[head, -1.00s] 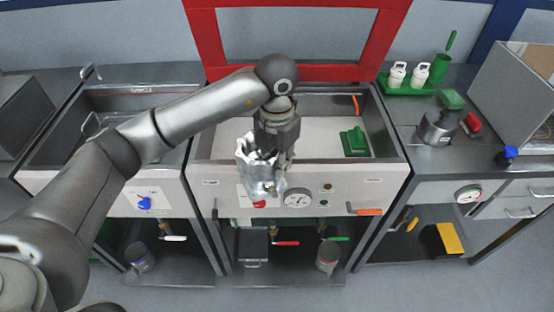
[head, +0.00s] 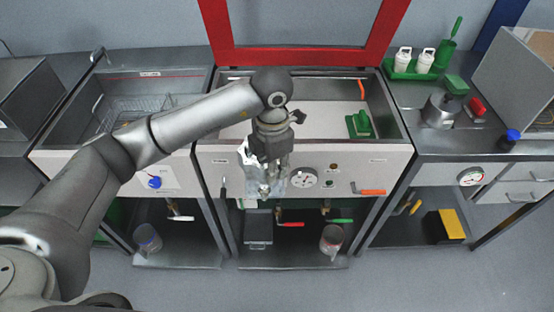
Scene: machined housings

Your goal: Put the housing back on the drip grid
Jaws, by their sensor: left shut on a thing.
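My left gripper (head: 268,172) is shut on a shiny metal housing (head: 250,156). It holds the housing in front of the middle basin's light front panel, and the gripper hides much of it. The housing's exact tilt is hard to tell. The middle basin (head: 319,112) has a pale, flat floor. The left basin holds a wire rack or basket (head: 152,104). I cannot tell for sure which surface is the drip grid. My right gripper is not in view.
The right counter holds a green tray with white bottles (head: 403,58), a metal pot (head: 440,111) and a grey box. A gauge (head: 304,177) sits on the front panel.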

